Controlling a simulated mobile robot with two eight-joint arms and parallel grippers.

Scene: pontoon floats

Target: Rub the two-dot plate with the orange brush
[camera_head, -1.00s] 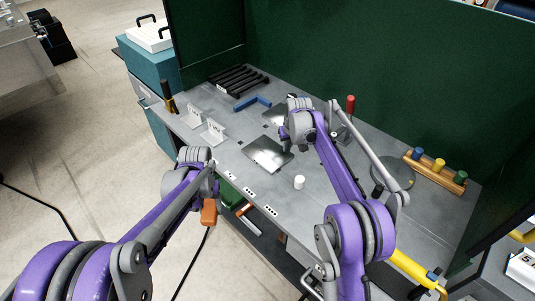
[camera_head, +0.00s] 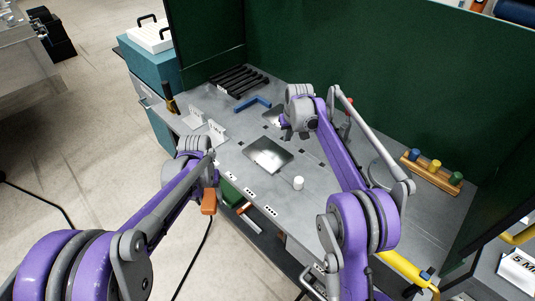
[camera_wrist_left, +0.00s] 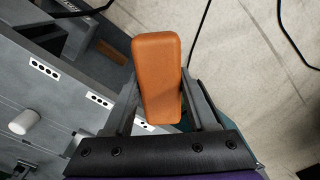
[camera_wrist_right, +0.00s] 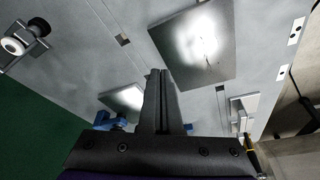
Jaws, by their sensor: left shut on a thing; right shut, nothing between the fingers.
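The orange brush (camera_head: 208,202) is in my left gripper (camera_head: 207,189), over the floor just off the table's front edge. In the left wrist view its orange body (camera_wrist_left: 157,75) sits between the two fingers; its underside is hidden. A shiny square metal plate (camera_head: 268,155) lies on the grey table, and a second plate (camera_head: 272,117) lies farther back, partly hidden by my right gripper (camera_head: 285,129). I cannot tell which is the two-dot plate. The right gripper is shut and empty above the table; the nearer plate shows beside it in the right wrist view (camera_wrist_right: 196,43).
Dotted labels (camera_head: 271,211) line the front edge. A white cylinder (camera_head: 298,183) stands right of the nearer plate. A blue angled piece (camera_head: 253,103), black bars (camera_head: 238,79) and a wooden peg block (camera_head: 433,172) lie around. Green walls (camera_head: 330,60) close the back.

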